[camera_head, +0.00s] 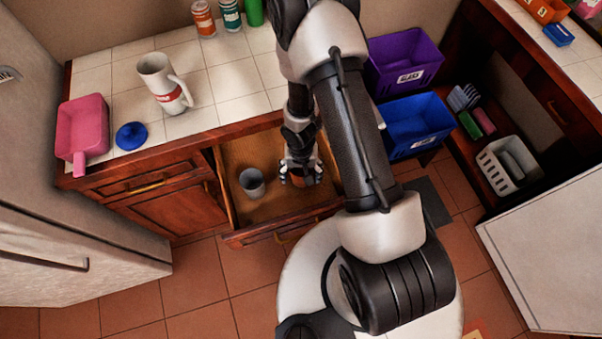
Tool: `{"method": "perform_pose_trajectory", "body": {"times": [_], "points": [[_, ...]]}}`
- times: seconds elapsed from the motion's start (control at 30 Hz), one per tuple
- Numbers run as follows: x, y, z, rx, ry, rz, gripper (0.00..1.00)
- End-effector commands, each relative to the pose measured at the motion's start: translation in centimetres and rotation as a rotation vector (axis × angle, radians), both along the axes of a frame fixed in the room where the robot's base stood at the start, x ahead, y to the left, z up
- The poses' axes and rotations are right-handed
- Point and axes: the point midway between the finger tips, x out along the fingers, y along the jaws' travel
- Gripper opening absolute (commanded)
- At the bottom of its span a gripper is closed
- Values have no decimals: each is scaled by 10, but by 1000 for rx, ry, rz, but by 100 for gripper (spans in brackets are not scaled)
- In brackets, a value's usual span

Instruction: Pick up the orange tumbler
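My gripper (301,178) points down into the open drawer (231,207), in its right half. A small orange-brown patch (299,181) shows between and below the fingers. It looks like the orange tumbler, mostly hidden by my gripper. The fingers are on either side of it, but I cannot tell whether they touch it. A grey cup (252,182) stands in the drawer to the left of my gripper, apart from it.
The counter above the drawer holds a white mug (160,85), a pink pan (82,130), a blue lid (131,136) and cans (204,19) at the back. Purple (402,58) and blue (416,123) bins stand right of my arm. The drawer walls surround my gripper.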

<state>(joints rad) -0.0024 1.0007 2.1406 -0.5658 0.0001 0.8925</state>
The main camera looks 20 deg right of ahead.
Motion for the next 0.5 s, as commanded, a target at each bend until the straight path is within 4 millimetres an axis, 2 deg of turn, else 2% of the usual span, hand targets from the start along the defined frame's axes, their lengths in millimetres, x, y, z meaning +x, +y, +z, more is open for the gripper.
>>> {"method": "perform_pose_trajectory", "body": {"times": [0.07, 0.5], "points": [[0, 0, 0, 0, 0, 0, 66], [0, 0, 0, 0, 0, 0, 37]]}}
